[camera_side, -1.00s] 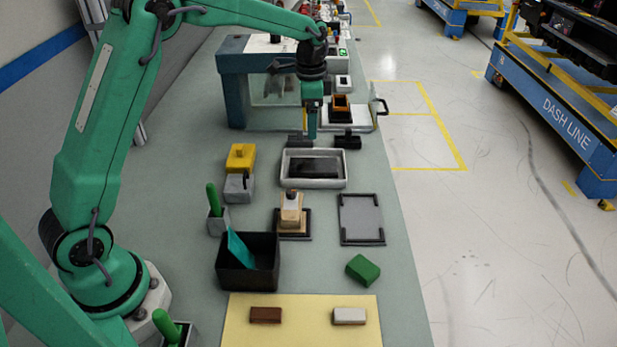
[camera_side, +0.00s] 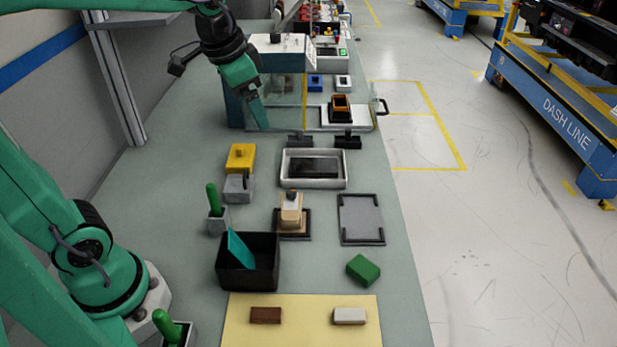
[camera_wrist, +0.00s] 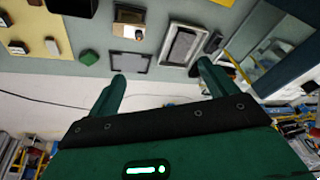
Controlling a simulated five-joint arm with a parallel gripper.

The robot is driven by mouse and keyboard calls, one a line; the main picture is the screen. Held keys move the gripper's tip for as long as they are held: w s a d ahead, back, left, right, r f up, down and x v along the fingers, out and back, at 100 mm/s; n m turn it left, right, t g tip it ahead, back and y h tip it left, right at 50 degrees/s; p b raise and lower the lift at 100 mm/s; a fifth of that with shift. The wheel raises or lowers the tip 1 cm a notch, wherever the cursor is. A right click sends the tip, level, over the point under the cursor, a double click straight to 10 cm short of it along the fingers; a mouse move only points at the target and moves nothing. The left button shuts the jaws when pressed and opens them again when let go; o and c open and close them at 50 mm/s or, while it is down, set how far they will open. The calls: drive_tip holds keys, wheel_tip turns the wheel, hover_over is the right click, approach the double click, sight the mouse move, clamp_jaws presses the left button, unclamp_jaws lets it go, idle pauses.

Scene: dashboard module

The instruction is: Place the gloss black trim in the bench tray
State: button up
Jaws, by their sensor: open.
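The gloss black trim (camera_side: 315,167) is a flat dark piece lying inside the white-rimmed bench tray (camera_side: 285,182), near the middle of the bench. In the wrist view the trim (camera_wrist: 181,46) also shows within the tray's light rim (camera_wrist: 194,62). My gripper (camera_side: 265,128) is raised to the upper left of the tray in the side view, apart from it. In the wrist view my gripper (camera_wrist: 161,70) has its two fingers spread, with nothing between them.
Two black blocks (camera_side: 348,140) stand just behind the tray. A yellow block (camera_side: 241,156) is to its left, and a tan block (camera_side: 291,208) and a grey framed plate (camera_side: 361,218) are in front. A black bin (camera_side: 232,277) and a green block (camera_side: 363,269) are nearer.

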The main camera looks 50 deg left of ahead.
drive_tip(key=s+d+f+n+t, duration=0.1)
drive_tip(key=s+f+n+t, duration=0.1)
drive_tip(key=s, duration=1)
drive_tip(key=shift+s+f+n, duration=0.15)
drive_tip(key=shift+f+n, duration=0.1)
drive_tip(key=shift+n, duration=0.45)
